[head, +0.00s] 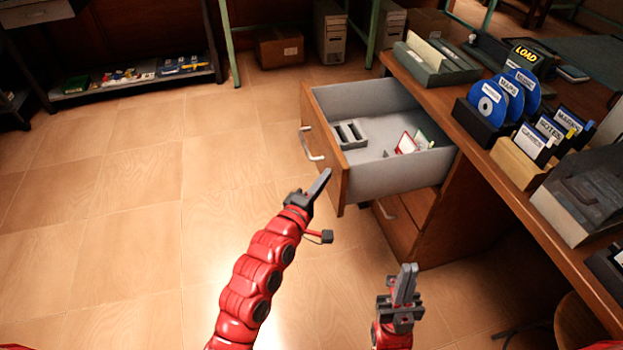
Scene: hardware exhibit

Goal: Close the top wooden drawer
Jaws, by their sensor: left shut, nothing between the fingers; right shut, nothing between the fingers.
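The top wooden drawer (323,155) stands pulled out to the left from the wooden desk (470,140). It has a wooden front with a metal handle (312,146) and grey inner walls. Inside lie a grey divided holder and some small red, white and green items. My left gripper (322,182) is shut and empty, just in front of the drawer front, below its handle in the picture. I cannot tell whether it touches the front. My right gripper (406,278) is shut and empty, below the drawer in the picture, near the lower drawers.
A lower drawer (396,224) with a handle sits under the open one. The desk top holds blue discs (507,97), a card box (523,160) and a grey case (590,195). A cardboard box (280,48) stands at the back. The tiled floor at left is clear.

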